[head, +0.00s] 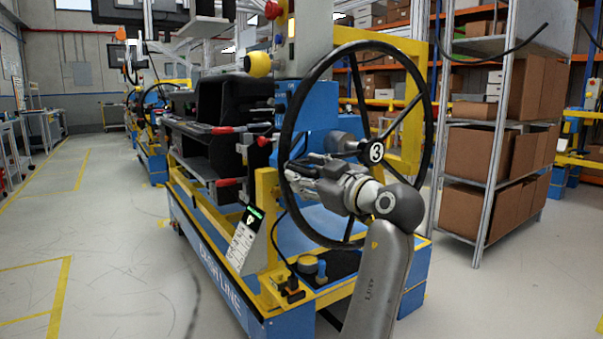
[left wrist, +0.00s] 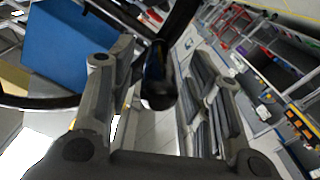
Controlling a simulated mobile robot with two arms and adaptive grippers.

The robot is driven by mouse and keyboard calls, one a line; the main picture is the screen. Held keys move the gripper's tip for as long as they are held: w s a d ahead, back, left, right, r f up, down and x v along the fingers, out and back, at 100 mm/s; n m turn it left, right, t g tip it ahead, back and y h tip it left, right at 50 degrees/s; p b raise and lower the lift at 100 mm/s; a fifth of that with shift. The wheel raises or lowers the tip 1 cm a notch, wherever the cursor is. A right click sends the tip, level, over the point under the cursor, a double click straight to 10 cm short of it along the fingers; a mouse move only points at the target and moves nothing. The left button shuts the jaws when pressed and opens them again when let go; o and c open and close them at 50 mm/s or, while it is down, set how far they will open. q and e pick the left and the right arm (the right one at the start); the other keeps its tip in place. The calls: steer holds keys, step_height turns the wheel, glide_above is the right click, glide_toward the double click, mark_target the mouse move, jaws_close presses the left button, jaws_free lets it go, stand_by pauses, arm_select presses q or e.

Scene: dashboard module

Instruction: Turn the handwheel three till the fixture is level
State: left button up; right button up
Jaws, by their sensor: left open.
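In the left wrist view the open fingers (left wrist: 160,78) lie on either side of a dark rim section (left wrist: 172,45); contact is not clear. The black dashboard module (head: 222,110) sits in the fixture behind and left of the wheel. Whether it is level is hard to tell. My right gripper is not in view.
A control box (head: 303,38) is above. A shelf with brown cartons (head: 475,160) is at the right. The floor (head: 120,240) at the left is clear.

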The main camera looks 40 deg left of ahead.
arm_select(q)
steer(key=v, duration=0.9)
steer(key=shift+d, duration=0.25)
steer(key=shift+r, duration=0.1)
